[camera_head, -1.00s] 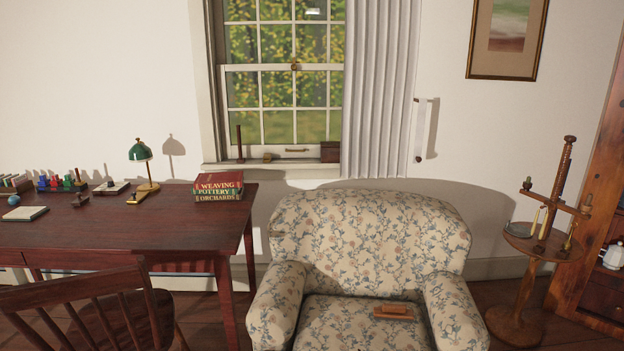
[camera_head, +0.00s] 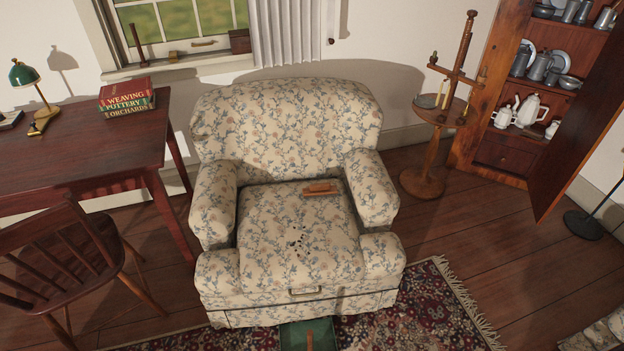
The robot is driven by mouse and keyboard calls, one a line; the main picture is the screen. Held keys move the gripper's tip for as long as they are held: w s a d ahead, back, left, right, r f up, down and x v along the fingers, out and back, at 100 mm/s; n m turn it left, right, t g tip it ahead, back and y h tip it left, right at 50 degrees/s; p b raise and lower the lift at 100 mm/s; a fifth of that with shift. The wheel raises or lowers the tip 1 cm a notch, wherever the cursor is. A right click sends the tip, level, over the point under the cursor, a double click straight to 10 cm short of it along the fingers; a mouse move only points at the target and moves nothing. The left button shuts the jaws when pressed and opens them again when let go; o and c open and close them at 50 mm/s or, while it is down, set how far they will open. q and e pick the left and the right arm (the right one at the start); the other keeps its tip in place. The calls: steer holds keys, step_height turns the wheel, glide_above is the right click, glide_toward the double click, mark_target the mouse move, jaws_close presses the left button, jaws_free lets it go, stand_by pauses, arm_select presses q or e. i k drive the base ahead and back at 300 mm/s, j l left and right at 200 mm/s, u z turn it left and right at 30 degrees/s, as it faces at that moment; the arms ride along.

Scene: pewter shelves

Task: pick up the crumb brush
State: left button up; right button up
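The crumb brush appears to be the small wooden block-shaped brush (camera_head: 320,189) lying on the seat of the floral armchair (camera_head: 330,245), near the back right of the cushion by the right armrest. Dark crumbs (camera_head: 298,240) are scattered on the middle of the seat, in front of the brush. Neither of my grippers shows in the head view.
A green pan-like object (camera_head: 293,337) with a wooden handle is partly cut off below the chair, on the patterned rug (camera_head: 420,312). A desk (camera_head: 75,165) and wooden chair (camera_head: 65,265) stand left. A candle stand (camera_head: 425,182) and open cupboard (camera_head: 505,155) stand right.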

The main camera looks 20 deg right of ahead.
mark_target(317, 190)
steer(key=i+l+u, duration=0.1)
steer(key=l+u, duration=0.3)
steer(key=l, duration=0.45)
steer(key=l+u, duration=0.35)
steer(key=l, duration=0.45)
steer(key=k+l+u, duration=0.1)
steer(key=l+u, duration=0.3)
steer(key=l, duration=0.45)
